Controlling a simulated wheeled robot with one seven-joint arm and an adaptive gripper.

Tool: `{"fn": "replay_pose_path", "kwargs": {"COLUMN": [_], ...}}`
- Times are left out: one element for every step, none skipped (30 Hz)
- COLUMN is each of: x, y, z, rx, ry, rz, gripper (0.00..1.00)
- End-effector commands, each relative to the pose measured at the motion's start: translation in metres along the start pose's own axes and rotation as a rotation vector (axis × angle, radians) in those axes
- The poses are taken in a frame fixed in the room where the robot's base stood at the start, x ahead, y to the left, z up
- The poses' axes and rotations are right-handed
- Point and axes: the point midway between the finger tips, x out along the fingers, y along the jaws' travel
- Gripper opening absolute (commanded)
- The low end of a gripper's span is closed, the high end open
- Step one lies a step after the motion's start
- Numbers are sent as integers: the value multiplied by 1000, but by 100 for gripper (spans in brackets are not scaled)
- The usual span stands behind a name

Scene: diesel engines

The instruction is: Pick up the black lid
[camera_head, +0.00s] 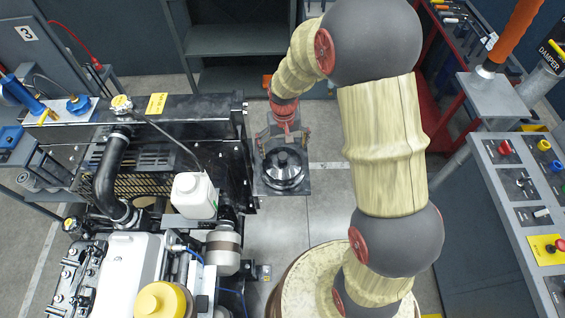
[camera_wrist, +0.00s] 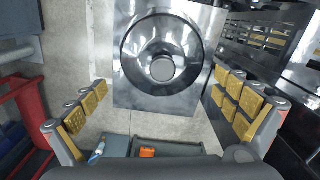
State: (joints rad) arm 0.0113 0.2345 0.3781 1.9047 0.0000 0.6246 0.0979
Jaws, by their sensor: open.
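The black lid (camera_head: 283,168) is round and glossy with a raised knob in its middle. It rests on a small square dark plate (camera_head: 300,188) beside the engine. In the wrist view the lid (camera_wrist: 160,55) lies at the upper middle, with its round knob facing the camera. My gripper (camera_head: 282,130) is just behind the lid in the head view. In the wrist view my gripper (camera_wrist: 170,108) is open, its yellow-padded fingers spread wide to the left and right, with nothing between the pads. I cannot tell the exact height of the fingers above the lid.
The engine block (camera_head: 130,265) and its black radiator frame (camera_head: 180,110) stand close to the left of the plate. A white bottle (camera_head: 195,195) sits on the engine. A grey shelf (camera_head: 235,40) is behind. A control panel (camera_head: 520,190) is at right. Floor right of the plate is clear.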

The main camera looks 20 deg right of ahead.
Motion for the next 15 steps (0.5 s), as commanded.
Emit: {"fn": "replay_pose_path", "kwargs": {"x": [6,10,16,21,25,31,35,38,42,44,46,47,47,48,48], "y": [-1,-2,-3,-4,-4,-5,-4,-4,-4,-4,-4,-4,-4,-4,-4], "z": [2,2,3,3,4,4,4,4,3,3,3,3,3,3,3], "rx": [-1,-1,-1,-1,-1,-1,-1,-1,-1,-1,-1,-1,-1,-1,-1], "ry": [-3,-4,-4,-4,-4,-3,-3,-3,-2,-1,-1,-1,-1,0,0], "rz": [0,0,0,0,0,0,0,0,0,0,0,0,0,0,0], "gripper": [100,100,100,100,100,100,100,100,100,100,100,100,100,100,100]}}
